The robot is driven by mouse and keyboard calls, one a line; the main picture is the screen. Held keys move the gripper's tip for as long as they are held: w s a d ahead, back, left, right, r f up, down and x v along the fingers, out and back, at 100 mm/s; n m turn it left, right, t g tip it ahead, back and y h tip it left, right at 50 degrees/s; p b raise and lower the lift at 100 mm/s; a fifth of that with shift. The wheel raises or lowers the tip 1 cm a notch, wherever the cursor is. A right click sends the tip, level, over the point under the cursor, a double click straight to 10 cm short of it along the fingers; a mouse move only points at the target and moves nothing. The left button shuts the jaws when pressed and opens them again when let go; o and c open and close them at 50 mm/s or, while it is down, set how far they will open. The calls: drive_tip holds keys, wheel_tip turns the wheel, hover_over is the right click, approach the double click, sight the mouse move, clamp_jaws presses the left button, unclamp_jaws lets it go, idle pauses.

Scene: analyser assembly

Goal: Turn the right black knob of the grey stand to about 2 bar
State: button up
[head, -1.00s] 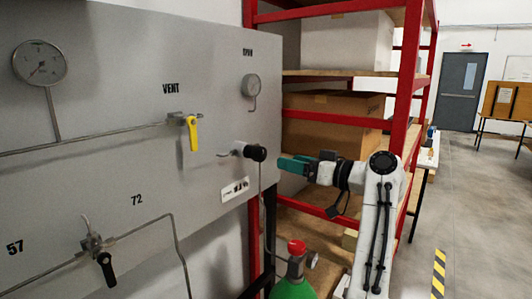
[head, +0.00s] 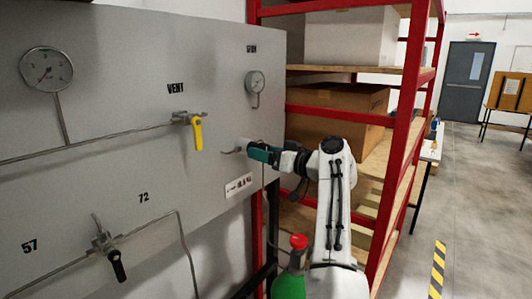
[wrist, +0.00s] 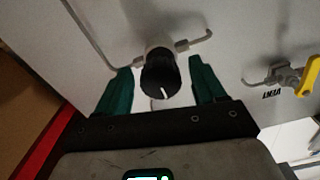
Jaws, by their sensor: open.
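The right black knob (wrist: 160,76) shows in the wrist view on a short metal fitting, with a white index mark on its face near the lower rim. My gripper (wrist: 160,66) is open, with one green finger on each side of the knob. A gap of panel shows on both sides, so the fingers look apart from it. In the head view my gripper (head: 257,151) is at the right end of the grey stand (head: 110,150) and hides most of the knob. The small gauge (head: 255,82) above it is too small to read.
A larger gauge (head: 47,69) and a black lever (head: 117,265) are further left. A red shelf frame (head: 405,120) stands close on the right; a green cylinder (head: 290,286) stands below.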

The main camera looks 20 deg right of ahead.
drive_tip(key=shift+c, duration=0.2)
drive_tip(key=c, duration=1)
